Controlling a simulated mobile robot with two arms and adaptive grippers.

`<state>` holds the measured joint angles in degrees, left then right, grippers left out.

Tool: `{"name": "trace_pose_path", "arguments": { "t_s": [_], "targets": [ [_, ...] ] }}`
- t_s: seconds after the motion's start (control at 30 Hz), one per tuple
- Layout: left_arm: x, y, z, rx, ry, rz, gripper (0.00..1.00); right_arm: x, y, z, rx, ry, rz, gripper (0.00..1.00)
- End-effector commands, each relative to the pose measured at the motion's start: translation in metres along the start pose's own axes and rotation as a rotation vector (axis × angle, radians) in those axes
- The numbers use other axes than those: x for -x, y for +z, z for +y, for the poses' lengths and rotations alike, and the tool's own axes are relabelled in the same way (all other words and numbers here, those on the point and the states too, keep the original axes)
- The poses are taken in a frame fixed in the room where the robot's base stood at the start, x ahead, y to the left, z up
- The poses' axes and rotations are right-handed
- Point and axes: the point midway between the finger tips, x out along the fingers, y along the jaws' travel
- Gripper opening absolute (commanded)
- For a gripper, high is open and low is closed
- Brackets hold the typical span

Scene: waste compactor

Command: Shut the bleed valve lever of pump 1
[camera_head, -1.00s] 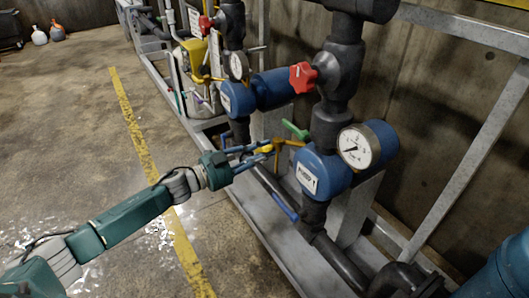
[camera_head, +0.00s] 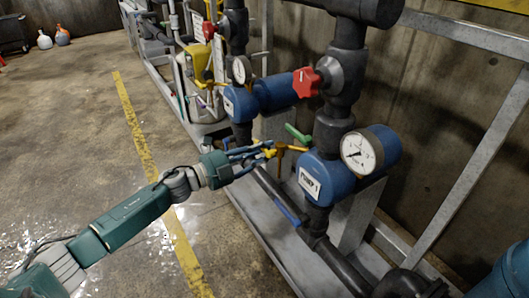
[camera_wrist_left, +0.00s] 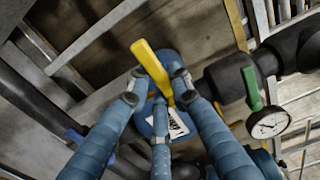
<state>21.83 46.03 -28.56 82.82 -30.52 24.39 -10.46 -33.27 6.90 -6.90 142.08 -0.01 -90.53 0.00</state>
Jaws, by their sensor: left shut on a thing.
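Pump 1 (camera_head: 333,177) is the blue body with a white "PUMP 1" label at centre right in the head view. A yellow lever (camera_head: 282,160) sits at its left side; I take it for the bleed valve lever, though no label on it is readable. In the left wrist view the yellow lever (camera_wrist_left: 151,64) stands tilted between my fingers, in front of the blue pump body. My left gripper (camera_head: 262,153) is shut on this lever; its fingers show large in the wrist view (camera_wrist_left: 166,92). My right gripper is not in view.
A green handle (camera_head: 297,133) is just above the lever. A pressure gauge (camera_head: 362,152) is on pump 1's right, a red handle (camera_head: 306,82) above and a blue handle (camera_head: 286,209) below. A second pump (camera_head: 240,103) stands behind.

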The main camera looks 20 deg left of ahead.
Motion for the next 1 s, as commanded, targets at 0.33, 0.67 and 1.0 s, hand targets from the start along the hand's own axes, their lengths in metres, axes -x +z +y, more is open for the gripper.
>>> {"name": "trace_pose_path", "arguments": {
  "t_s": [0.33, 0.67, 1.0],
  "targets": [
    [0.0001, -0.0016, 0.0014, -0.017, 0.002, 0.003, 0.00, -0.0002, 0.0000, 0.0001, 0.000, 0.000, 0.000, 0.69],
    [0.0001, -0.0012, 0.0010, -0.015, 0.002, 0.003, 0.41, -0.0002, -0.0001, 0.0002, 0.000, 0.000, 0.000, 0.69],
    [0.0094, -0.0001, 0.0018, -0.013, 0.004, 0.000, 0.41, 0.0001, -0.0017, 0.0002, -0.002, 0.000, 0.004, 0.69]
  ]
}}
